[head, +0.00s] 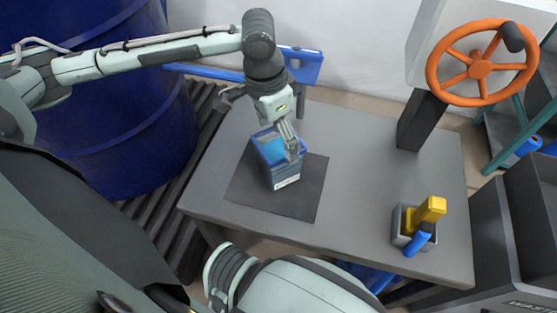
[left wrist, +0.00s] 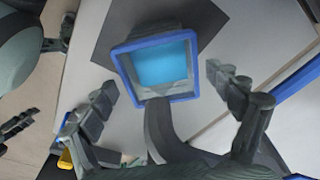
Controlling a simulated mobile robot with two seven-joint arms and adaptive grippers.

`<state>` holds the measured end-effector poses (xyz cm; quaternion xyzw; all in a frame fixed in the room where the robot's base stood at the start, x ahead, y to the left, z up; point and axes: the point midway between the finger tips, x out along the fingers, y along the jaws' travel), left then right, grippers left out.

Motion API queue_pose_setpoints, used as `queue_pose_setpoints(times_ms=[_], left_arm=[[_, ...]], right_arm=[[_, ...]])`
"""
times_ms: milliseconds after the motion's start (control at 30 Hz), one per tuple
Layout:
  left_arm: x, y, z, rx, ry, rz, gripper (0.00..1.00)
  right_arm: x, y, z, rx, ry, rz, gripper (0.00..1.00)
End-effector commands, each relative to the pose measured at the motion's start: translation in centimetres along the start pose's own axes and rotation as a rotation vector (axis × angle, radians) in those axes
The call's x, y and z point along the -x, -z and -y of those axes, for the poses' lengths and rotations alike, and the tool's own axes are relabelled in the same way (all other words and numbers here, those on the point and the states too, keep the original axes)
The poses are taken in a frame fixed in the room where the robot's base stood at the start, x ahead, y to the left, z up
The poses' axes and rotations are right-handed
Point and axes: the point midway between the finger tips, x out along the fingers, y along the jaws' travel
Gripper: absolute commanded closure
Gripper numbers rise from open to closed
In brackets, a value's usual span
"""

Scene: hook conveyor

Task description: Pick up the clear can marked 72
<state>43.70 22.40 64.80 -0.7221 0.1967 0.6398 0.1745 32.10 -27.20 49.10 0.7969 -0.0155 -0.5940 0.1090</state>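The clear can (head: 280,178) has a blue square rim, clear walls and bright blue contents. It stands upright on the dark mat, with a small white label too small to read. In the left wrist view the can (left wrist: 155,97) shows from above, its rim between the fingers. My left gripper (head: 291,150) points down at the can, one finger overlapping its near right side in the head view. It is open; the fingers stand apart from the rim in the wrist view. My right gripper (left wrist: 42,80) shows at the left edge of the wrist view, fingers spread and empty.
The dark mat (head: 243,188) lies on the grey table (head: 360,190). A grey holder (head: 401,222) with yellow and blue handles stands at the right. An orange wheel (head: 481,69) is at the back right, a blue drum (head: 90,110) at the left. The table's middle is clear.

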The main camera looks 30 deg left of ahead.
Motion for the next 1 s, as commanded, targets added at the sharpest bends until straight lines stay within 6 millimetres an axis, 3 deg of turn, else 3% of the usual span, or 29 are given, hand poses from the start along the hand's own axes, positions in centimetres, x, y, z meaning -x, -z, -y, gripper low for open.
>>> queue_pose_setpoints(times_ms=[67,567,1000], left_arm=[[0.02,0.01,-0.01,0.0,0.0,0.0,0.26],[0.04,0.02,0.0,0.0,0.0,-0.001,0.88],[0.53,0.19,0.13,0.0,0.001,-0.003,0.88]], right_arm=[[-0.02,0.01,0.01,0.0,0.0,0.0,0.6],[-0.05,0.01,0.03,0.0,0.0,0.0,0.6],[-0.14,0.16,0.01,0.0,0.003,-0.001,0.6]])
